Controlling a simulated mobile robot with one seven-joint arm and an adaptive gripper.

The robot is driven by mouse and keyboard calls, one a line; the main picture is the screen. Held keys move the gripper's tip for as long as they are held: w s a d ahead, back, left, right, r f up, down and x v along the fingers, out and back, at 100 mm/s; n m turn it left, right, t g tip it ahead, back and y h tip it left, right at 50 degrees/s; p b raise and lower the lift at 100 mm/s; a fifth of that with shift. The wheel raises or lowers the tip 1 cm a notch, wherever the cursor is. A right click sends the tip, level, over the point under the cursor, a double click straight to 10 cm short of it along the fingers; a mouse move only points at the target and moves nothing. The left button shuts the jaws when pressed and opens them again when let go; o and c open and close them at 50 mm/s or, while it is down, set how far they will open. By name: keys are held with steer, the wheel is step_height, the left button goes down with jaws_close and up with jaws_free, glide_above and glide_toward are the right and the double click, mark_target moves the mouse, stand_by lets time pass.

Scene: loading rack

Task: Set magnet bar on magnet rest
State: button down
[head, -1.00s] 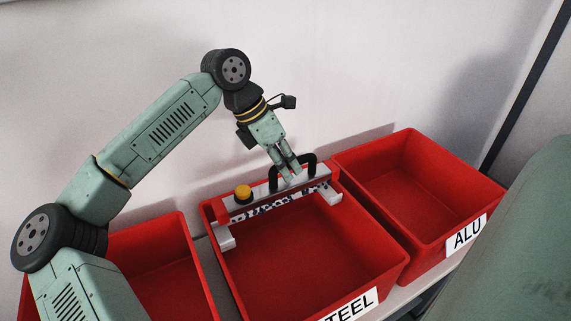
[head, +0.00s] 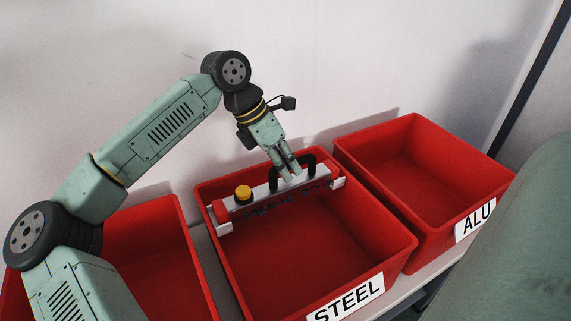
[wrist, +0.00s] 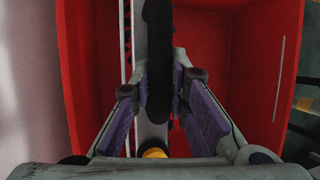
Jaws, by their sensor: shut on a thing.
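The magnet bar (head: 258,197) is a long pale grey bar with a black arched handle, a yellow knob near its left end and dark bits along its lower side. It lies across the back part of the STEEL bin (head: 313,265). White blocks show at both ends; I cannot tell if they belong to the bar. My gripper (head: 288,173) points down and is shut on the handle, which also shows between the fingers in the wrist view (wrist: 158,75). I cannot make out a separate magnet rest. Whether the bar touches the bin is unclear.
The red ALU bin (head: 420,175) stands close on the right and another red bin (head: 150,260) on the left, partly behind my arm. A pale wall (head: 340,60) rises close behind. The front of the STEEL bin is empty.

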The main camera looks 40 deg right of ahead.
steer(key=shift+r, duration=0.1)
steer(key=c, duration=1.5)
jaws_free()
steer(key=shift+o, duration=0.2)
steer(key=v, duration=1.2)
